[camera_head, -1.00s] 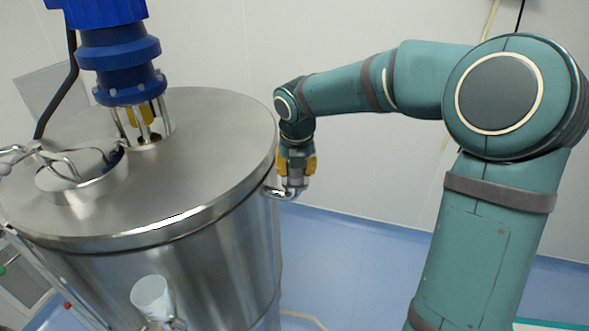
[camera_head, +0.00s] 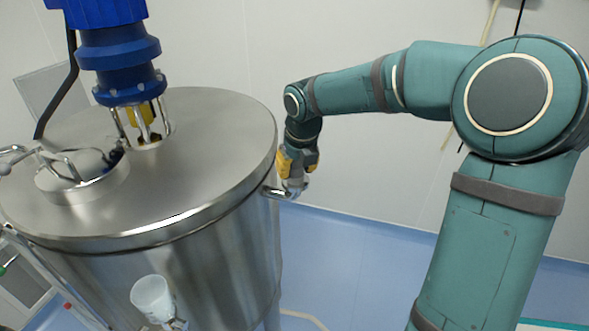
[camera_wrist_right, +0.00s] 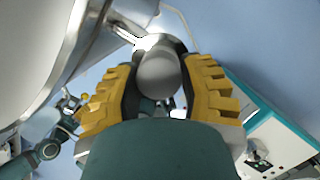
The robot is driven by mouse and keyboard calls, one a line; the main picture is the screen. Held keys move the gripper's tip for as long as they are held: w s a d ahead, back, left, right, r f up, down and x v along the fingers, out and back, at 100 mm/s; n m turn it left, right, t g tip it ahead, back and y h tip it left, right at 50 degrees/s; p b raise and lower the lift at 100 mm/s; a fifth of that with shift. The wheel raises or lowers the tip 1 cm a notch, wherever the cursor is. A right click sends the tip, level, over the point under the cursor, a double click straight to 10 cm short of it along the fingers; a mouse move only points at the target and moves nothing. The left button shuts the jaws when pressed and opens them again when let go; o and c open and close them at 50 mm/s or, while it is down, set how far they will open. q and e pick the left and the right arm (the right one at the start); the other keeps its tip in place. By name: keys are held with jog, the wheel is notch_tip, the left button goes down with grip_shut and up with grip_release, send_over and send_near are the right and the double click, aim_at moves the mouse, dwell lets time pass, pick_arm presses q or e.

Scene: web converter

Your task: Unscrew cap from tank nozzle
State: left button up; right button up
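The steel tank (camera_head: 215,255) fills the left of the head view. Its nozzle (camera_head: 272,192) is a short bent pipe at the tank's right side. My right gripper (camera_head: 296,180) is over the nozzle's end, fingers down. In the right wrist view, the yellow fingers of my right gripper (camera_wrist_right: 160,82) lie on both sides of a rounded grey cap (camera_wrist_right: 158,72). Their dark pads appear to press on it. The cap is mostly hidden in the head view. What seems to be my left gripper (camera_wrist_right: 72,104) shows small in the wrist view; its opening cannot be made out.
A blue motor (camera_head: 122,65) stands on the tank lid (camera_head: 205,160), beside a small clamped hatch (camera_head: 85,180). A white cup-like part (camera_head: 152,298) is at the tank's lower front.

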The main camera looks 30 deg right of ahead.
jog(key=shift+o, duration=0.8)
jog(key=shift+m+h, duration=0.3)
jog(key=shift+m, duration=0.8)
jog(key=shift+m, duration=1)
jog(key=shift+w+m+g+h, duration=0.1)
jog(key=shift+m+g+h, duration=0.25)
jog(key=shift+m, duration=0.65)
